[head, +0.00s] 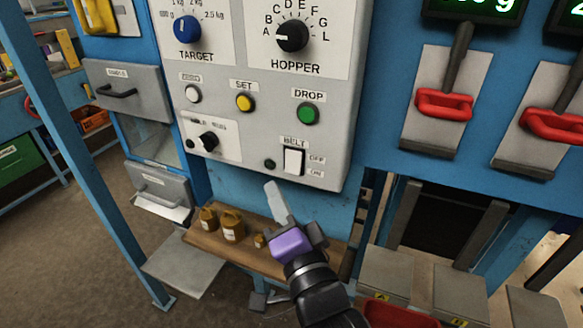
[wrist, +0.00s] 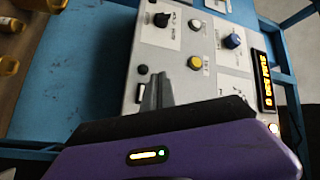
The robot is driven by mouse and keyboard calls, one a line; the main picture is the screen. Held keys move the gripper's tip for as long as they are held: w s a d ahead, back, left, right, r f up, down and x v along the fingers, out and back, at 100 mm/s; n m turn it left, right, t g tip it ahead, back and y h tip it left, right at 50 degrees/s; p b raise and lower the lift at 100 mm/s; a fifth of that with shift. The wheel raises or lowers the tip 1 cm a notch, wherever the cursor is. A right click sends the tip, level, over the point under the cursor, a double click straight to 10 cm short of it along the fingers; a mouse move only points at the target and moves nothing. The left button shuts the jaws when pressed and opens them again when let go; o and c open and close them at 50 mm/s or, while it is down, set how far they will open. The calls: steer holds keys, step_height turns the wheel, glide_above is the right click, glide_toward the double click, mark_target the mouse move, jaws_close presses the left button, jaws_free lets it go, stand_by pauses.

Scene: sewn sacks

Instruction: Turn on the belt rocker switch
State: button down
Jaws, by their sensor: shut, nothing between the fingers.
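The belt rocker switch (head: 294,161) is a white rocker in a dark frame at the lower right of the grey control panel (head: 237,135). Its BELT label is above it, with OFF beside its upper part and ON beside its lower part. A small dark lamp (head: 270,164) sits to its left and looks unlit. My gripper (head: 271,187) is shut and empty, its pale fingers pointing up, with the tips just below and left of the switch in the head view.
The green DROP button (head: 308,113), yellow SET button (head: 245,102) and a black knob (head: 208,140) are close by on the panel. Red-handled levers (head: 443,104) stand to the right.

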steer(key=shift+w+d+f, duration=0.1)
steer(key=shift+w+d, duration=0.2)
steer(key=shift+w, duration=0.45)
steer(key=shift+w+d+f, duration=0.1)
steer(key=shift+w+d, duration=0.15)
steer(key=shift+w, duration=0.5)
steer(key=shift+w+d+f, duration=0.1)
steer(key=shift+w+d, duration=0.2)
steer(key=shift+w, duration=0.45)
steer(key=shift+w+b, duration=0.15)
steer(key=shift+b, duration=0.15)
steer(key=shift+w+d+f, duration=0.1)
steer(key=shift+w+d, duration=0.05)
steer(key=shift+w, duration=0.1)
steer(key=shift+w+d, duration=0.1)
steer(key=shift+w, duration=0.15)
stand_by(0.7)
steer(key=shift+s, duration=0.15)
steer(key=shift+s+a+p, duration=0.25)
steer(key=shift+s+p, duration=0.2)
steer(key=shift+s, duration=0.1)
steer(key=shift+s+a+r+p, duration=0.15)
steer(key=shift+s+a+p, duration=0.2)
steer(key=shift+s, duration=0.4)
steer(key=shift+s+a+r+p, duration=0.1)
steer(key=shift+s+a+p, duration=0.15)
steer(key=shift+s, duration=0.55)
steer(key=shift+s+a+r+p, duration=0.15)
steer(key=shift+s+a+p, duration=0.2)
steer(key=shift+s, duration=0.4)
